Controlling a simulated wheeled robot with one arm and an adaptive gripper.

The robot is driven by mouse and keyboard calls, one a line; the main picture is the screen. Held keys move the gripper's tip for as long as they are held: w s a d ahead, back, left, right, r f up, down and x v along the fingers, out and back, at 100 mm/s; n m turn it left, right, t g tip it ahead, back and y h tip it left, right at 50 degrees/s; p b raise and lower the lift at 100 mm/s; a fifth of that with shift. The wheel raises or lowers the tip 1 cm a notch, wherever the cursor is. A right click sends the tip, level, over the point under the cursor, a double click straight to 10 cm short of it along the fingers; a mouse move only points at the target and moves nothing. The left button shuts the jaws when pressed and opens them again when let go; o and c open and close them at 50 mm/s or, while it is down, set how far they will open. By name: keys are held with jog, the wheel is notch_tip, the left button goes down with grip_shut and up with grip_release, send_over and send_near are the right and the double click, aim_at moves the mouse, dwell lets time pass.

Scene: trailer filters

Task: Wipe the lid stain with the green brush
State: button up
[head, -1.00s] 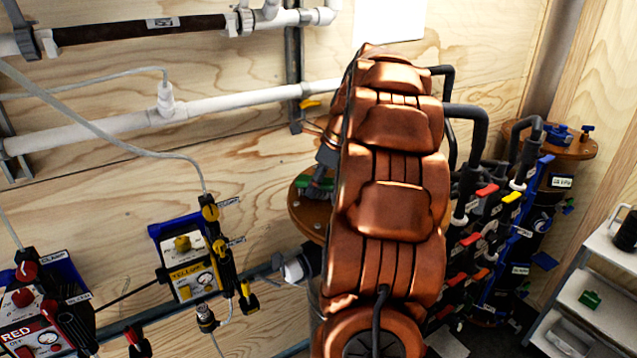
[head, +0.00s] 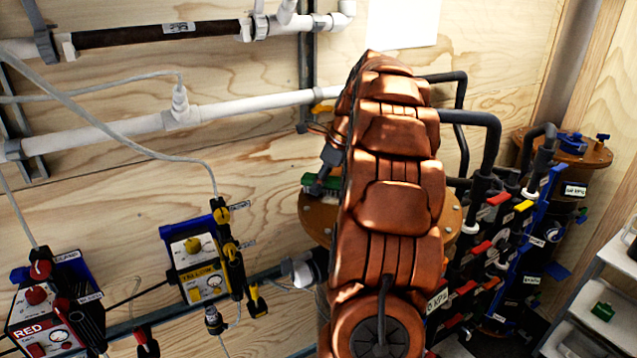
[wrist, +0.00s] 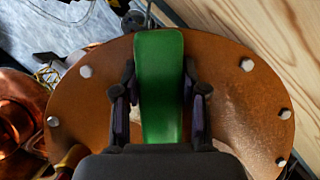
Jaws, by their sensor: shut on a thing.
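The round brown lid (head: 313,222) has bolts along its rim and is partly hidden behind my arm in the head view. It fills much of the wrist view (wrist: 85,110). A pale, whitish stain (wrist: 238,112) shows on the lid at the right in the wrist view. My gripper (wrist: 160,95) is shut on the green brush (wrist: 160,75), one finger on each side of it. The brush is over the lid, left of the stain. In the head view the brush (head: 334,184) shows beside my gripper; its bristles and any contact with the lid are hidden.
A yellow-labelled pump box (head: 200,265) and a red-labelled box (head: 45,325) stand at the left. White pipes (head: 110,130) run along the plywood wall. Dark pipes and valves (head: 490,250) crowd the right. A second brown-lidded filter (head: 575,150) stands behind them, near a white shelf (head: 590,300).

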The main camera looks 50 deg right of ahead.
aim_at(331, 205)
jog(key=shift+s+a+f+b, duration=0.15)
jog(key=shift+s+a, duration=0.1)
jog(key=shift+s, duration=0.5)
jog(key=shift+s+a+f+b, duration=0.1)
jog(key=shift+s+a+f, duration=0.15)
jog(key=shift+s, duration=0.55)
jog(key=shift+s+a+f+b, duration=0.1)
jog(key=shift+s+a, duration=0.15)
jog(key=shift+s, duration=0.5)
jog(key=shift+c, duration=0.9)
jog(key=shift+s+a+r, duration=0.1)
jog(key=shift+s+a, duration=0.1)
jog(key=shift+s, duration=0.45)
jog(key=shift+s+a+r, duration=0.1)
jog(key=shift+s+a, duration=0.1)
jog(key=shift+s, duration=0.4)
jog(key=shift+r, duration=0.1)
jog(key=shift+w+d+r+p, duration=0.2)
jog(key=shift+w+d, duration=0.1)
jog(key=shift+w, duration=0.65)
jog(key=shift+w+d+r+p, duration=0.1)
jog(key=shift+w+d+p, duration=0.15)
jog(key=shift+w, duration=0.7)
jog(key=shift+w+d+f, duration=0.1)
jog(key=shift+w+d, duration=0.2)
jog(key=shift+w, duration=0.55)
jog(key=shift+w+d+f, duration=0.1)
jog(key=shift+w+d, duration=0.2)
jog(key=shift+w, duration=0.55)
jog(key=shift+r, duration=0.1)
